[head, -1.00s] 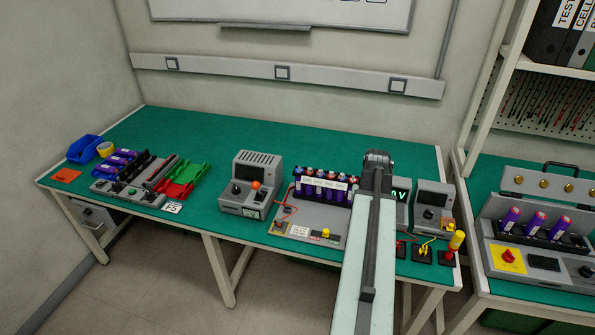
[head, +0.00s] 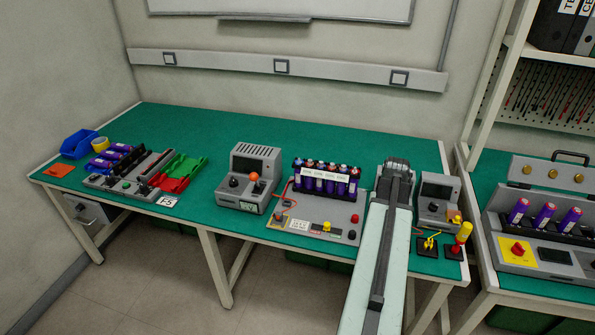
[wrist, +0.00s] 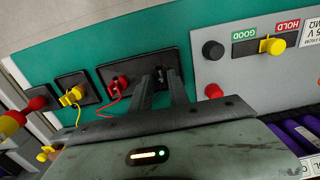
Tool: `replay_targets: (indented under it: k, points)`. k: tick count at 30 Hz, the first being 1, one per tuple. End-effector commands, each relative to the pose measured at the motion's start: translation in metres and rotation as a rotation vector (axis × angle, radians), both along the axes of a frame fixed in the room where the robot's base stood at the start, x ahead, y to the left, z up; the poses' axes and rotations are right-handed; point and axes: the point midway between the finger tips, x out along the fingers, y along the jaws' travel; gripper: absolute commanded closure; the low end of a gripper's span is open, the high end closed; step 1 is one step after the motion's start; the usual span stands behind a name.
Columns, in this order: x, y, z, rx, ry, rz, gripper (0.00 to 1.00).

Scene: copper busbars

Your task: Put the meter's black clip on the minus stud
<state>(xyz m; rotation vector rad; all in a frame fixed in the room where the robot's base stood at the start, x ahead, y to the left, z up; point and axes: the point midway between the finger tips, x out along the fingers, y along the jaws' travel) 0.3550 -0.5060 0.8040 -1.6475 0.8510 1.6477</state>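In the wrist view my gripper (wrist: 160,80) reaches down over a dark pad (wrist: 111,75) on the green bench. Its two fingers stand apart on either side of a small black clip (wrist: 161,76), at the pad's end nearest the board. Whether they touch the clip is not clear. A red clip (wrist: 121,84) with a red lead is on the same pad. The black stud (wrist: 212,50), the minus stud by colour, stands bare on the grey board, near a red stud (wrist: 214,91). The black stud also shows in the head view (head: 351,235).
The grey board (head: 300,222) carries a row of purple cells (head: 326,182) and a yellow switch (wrist: 273,46). Beside my arm are a grey instrument (head: 437,190), a pad with yellow leads (head: 428,245) and a red-and-yellow post (head: 461,236). The bench's back middle is free.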

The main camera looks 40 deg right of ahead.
Motion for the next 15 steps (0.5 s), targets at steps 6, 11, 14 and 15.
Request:
replay_targets:
  k: [6,11,14,15]
  points:
    - [0.0003,0.0002,-0.0022,0.000,0.000,0.001,0.78]
    - [0.0005,0.0003,-0.0020,0.000,0.000,0.001,1.00]
    - [0.0007,0.0005,-0.0020,0.000,0.000,0.001,1.00]
    - [0.0007,0.0005,-0.0012,0.000,0.000,0.001,1.00]
